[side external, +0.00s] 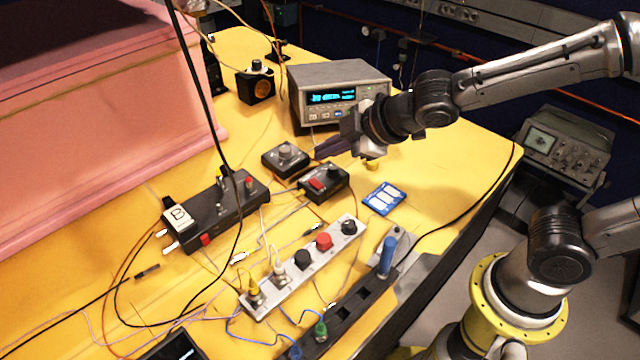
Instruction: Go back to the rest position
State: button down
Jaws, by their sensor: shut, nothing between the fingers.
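My gripper (324,151) is at the end of my arm, which reaches in from the right. It hovers above the yellow table (455,180), in front of the grey bench instrument with a blue display (333,97). Its fingers are dark, point to the left and are shut with nothing held. Below the fingers sit a small black box with a grey knob (285,158) and a black box with a red switch (323,182). The gap between the fingertips and these boxes is hard to judge from this view.
A pink foam block (100,110) stands at the left. A blue-handled tool (387,255) stands near the front edge.

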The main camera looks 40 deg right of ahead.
jog(key=s+d+r+m+t+h, duration=0.15)
jog(key=s+d+r+m, duration=0.3)
jog(key=d+r, duration=0.45)
jog(key=s+d+f+m+g, duration=0.1)
jog(key=s+f+m+g, duration=0.1)
jog(key=s, duration=0.6)
jog(key=s+d+f+m+g, duration=0.1)
jog(key=s+f+m+g, duration=0.1)
jog(key=s+m, duration=0.3)
jog(key=s+g, duration=0.1)
jog(key=s, duration=0.2)
jog(key=shift+s+f, duration=0.15)
jog(key=shift+s, duration=0.15)
